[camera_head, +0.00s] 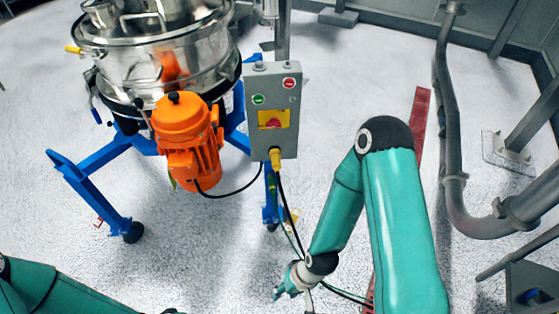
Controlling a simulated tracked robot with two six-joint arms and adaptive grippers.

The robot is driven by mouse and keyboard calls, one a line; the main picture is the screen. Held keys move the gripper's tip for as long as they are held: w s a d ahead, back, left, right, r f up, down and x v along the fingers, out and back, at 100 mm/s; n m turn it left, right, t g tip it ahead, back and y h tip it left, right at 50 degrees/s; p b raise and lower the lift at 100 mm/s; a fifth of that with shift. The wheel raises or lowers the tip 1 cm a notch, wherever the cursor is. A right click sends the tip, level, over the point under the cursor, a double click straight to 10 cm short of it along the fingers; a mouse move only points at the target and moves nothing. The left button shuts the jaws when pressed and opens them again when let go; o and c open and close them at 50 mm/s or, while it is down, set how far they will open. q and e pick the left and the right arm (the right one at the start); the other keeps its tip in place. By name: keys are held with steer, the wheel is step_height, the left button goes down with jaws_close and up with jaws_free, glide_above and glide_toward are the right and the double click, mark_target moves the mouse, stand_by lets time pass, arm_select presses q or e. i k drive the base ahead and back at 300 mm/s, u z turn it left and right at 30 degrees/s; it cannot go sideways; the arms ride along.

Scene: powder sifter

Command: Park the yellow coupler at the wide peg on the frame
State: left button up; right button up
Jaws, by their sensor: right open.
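A yellow coupler (276,158) sits at the underside of the grey control box (272,120), with black cable running down from it. The blue frame (92,160) carries the steel sifter, and one of its legs (270,200) stands behind the cables. I cannot make out the wide peg for certain; a small yellow piece (291,218) shows beside that leg. My right gripper (280,290) is open, low in the picture, below and apart from the coupler and close to the cables.
An orange motor (188,140) hangs on the sifter (160,50), with a black cable looping to the box. Thin green and black cables (345,295) cross the floor by my right wrist. A grey pipe (449,130) stands at right. The left-centre floor is clear.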

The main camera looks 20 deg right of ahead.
mark_target(274, 155)
steer(key=u, duration=0.6)
steer(key=i, duration=0.2)
steer(key=z, duration=2.5)
steer(key=k, duration=0.8)
steer(key=u, duration=0.9)
steer(key=k, duration=0.5)
steer(key=u, duration=0.9)
steer(key=i, duration=1.45)
steer(key=z, duration=0.45)
